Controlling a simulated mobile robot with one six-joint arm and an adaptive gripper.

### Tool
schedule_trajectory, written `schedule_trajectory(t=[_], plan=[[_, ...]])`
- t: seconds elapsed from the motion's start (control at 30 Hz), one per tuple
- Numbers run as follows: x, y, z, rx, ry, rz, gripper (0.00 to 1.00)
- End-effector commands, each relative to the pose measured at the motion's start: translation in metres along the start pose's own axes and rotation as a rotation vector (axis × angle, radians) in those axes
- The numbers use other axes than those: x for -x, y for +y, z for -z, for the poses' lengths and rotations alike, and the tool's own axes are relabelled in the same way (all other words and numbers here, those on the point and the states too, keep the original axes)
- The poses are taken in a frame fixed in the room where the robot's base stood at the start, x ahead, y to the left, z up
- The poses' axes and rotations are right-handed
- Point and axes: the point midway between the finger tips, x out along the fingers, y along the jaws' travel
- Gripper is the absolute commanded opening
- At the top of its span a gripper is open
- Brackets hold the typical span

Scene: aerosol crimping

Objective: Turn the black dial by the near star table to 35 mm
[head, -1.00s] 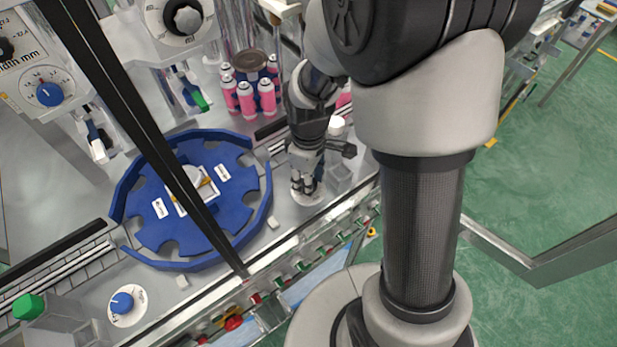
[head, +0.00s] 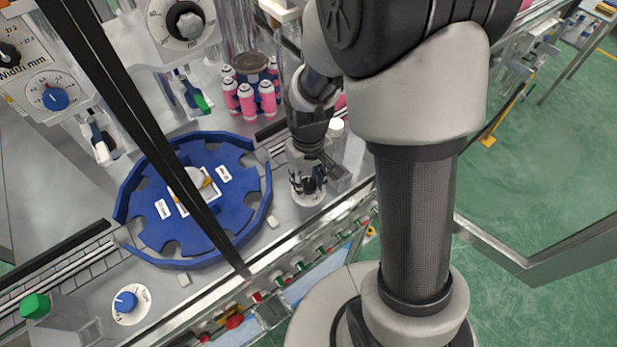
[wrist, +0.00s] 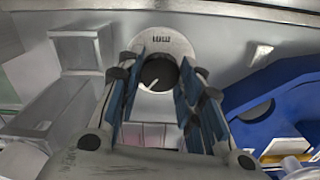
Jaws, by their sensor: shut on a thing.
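The black dial (wrist: 158,73) sits on a round pale scale plate (wrist: 165,42) with small dark marking at its top edge. A white pointer line on the dial points to the lower left in the wrist view; the scale numbers are too small to read. My gripper (wrist: 156,88) has its blue-padded fingers on both sides of the dial and is shut on it. In the head view my gripper (head: 308,184) points down over the plate (head: 307,199) and mostly hides the dial. The blue star table (head: 240,212) lies to the left of it.
Pink cans (head: 247,103) stand behind my gripper. A clear-grey block (wrist: 78,48) stands close to the dial. A blue dial (head: 125,301) and a green button (head: 34,306) are at the lower left. A rail with coloured parts runs along the front edge.

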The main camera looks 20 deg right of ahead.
Motion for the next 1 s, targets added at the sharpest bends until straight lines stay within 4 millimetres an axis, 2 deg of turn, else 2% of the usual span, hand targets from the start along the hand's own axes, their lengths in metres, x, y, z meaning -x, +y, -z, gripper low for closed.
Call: schedule_trajectory(t=[0.4,0.97,1.0], plan=[[0.0005,0.0001,0.0006,-0.196,0.002,0.0,0.1],[0.0004,0.0001,0.0006,-0.227,0.002,0.0,0.1],[0.0004,0.0001,0.0006,-0.227,0.002,0.0,0.36]])
